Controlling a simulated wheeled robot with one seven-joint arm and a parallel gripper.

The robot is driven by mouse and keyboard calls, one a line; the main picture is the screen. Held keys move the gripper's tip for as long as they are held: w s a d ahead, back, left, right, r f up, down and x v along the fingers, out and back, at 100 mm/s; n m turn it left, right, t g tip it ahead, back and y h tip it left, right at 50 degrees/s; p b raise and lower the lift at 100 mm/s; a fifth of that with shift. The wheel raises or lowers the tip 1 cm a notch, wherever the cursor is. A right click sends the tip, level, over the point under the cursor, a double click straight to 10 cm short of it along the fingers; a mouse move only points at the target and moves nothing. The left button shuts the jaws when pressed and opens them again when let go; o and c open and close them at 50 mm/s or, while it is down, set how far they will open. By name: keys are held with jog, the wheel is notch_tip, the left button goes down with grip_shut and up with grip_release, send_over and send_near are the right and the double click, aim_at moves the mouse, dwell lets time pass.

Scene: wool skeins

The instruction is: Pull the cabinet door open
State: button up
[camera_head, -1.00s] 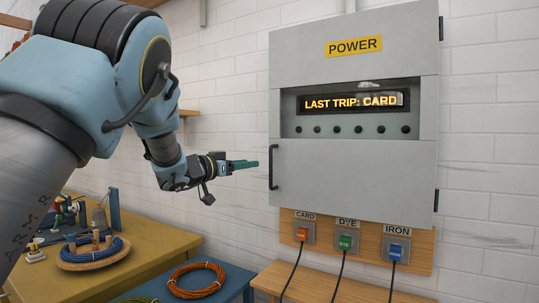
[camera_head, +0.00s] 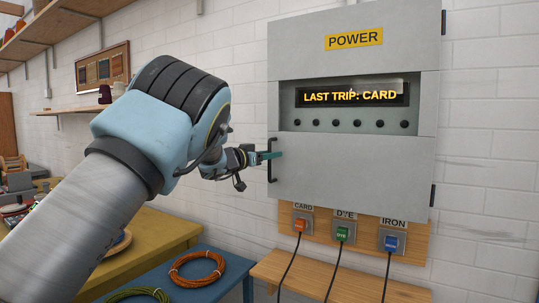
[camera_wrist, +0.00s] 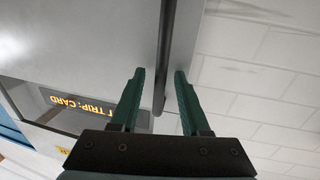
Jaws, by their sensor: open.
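The grey power cabinet (camera_head: 350,185) hangs on the white brick wall, and its lower door is shut. A black vertical bar handle (camera_head: 270,160) sits at the door's left edge. My gripper (camera_head: 278,155) is at the handle with its green fingers pointing at the door. In the wrist view, the two green fingers (camera_wrist: 160,75) are apart, one on each side of the dark handle bar (camera_wrist: 166,40). The bar lies between the fingers, with gaps visible. The display reading "LAST TRIP: CARD" (camera_head: 353,96) is above the door.
Below the cabinet, card, dye and iron plugs (camera_head: 342,234) sit on a wooden board, with black cables hanging down. A wooden bench (camera_head: 330,283) stands under them. A blue table (camera_head: 165,290) with wire coils and a yellow table (camera_head: 150,240) are at the left.

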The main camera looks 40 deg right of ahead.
jog(key=shift+c, duration=0.2)
grip_shut()
dwell(1.1)
